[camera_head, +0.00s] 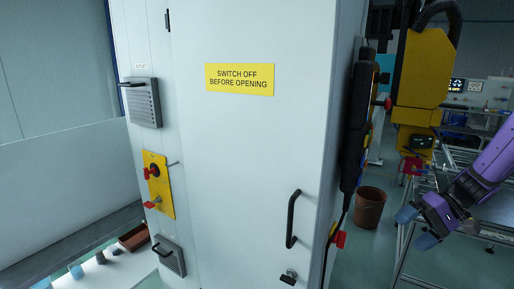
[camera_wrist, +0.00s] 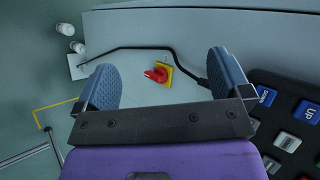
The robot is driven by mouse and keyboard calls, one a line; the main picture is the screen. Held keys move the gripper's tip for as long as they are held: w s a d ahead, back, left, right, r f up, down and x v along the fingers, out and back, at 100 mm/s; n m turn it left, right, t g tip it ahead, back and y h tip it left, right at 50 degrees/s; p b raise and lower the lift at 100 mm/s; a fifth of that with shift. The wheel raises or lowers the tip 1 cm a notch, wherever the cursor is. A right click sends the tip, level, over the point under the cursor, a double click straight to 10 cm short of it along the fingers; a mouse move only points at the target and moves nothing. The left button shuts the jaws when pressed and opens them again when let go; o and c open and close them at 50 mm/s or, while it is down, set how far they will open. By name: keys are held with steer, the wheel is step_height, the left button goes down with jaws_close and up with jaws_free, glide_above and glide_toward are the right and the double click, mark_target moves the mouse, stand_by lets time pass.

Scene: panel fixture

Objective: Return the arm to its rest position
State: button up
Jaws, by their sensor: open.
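My gripper (camera_head: 418,227) is at the right of the head view, on my purple arm (camera_head: 482,172), with its blue fingertips pointing left and down. It is to the right of the cabinet (camera_head: 260,150) and apart from it. In the wrist view, my gripper (camera_wrist: 163,76) has its two blue fingers wide apart with nothing held between them. A red rotary switch on a yellow plate (camera_wrist: 160,74) shows beyond the gap between the fingers. The rest position itself is not marked in either view.
A black pendant (camera_head: 355,130) hangs on the cabinet's right side; its UP and DOWN buttons show in the wrist view (camera_wrist: 290,115). A yellow machine (camera_head: 424,68) stands behind my arm. A brown bin (camera_head: 369,208) is on the floor. The cabinet door has a black handle (camera_head: 292,220).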

steer(key=s+a+r+t+h, duration=0.3)
steer(key=s+a+r+h, duration=0.2)
steer(key=s+r, duration=0.4)
steer(key=s+a+r+n+t+h, duration=0.1)
steer(key=s+a+r+t+h, duration=0.1)
steer(key=s+a+r+h, duration=0.3)
steer(key=s+r, duration=0.4)
steer(key=r, duration=0.2)
steer(key=shift+s+r+t, duration=0.15)
steer(key=shift+r+t, duration=0.05)
steer(key=shift+t, duration=0.2)
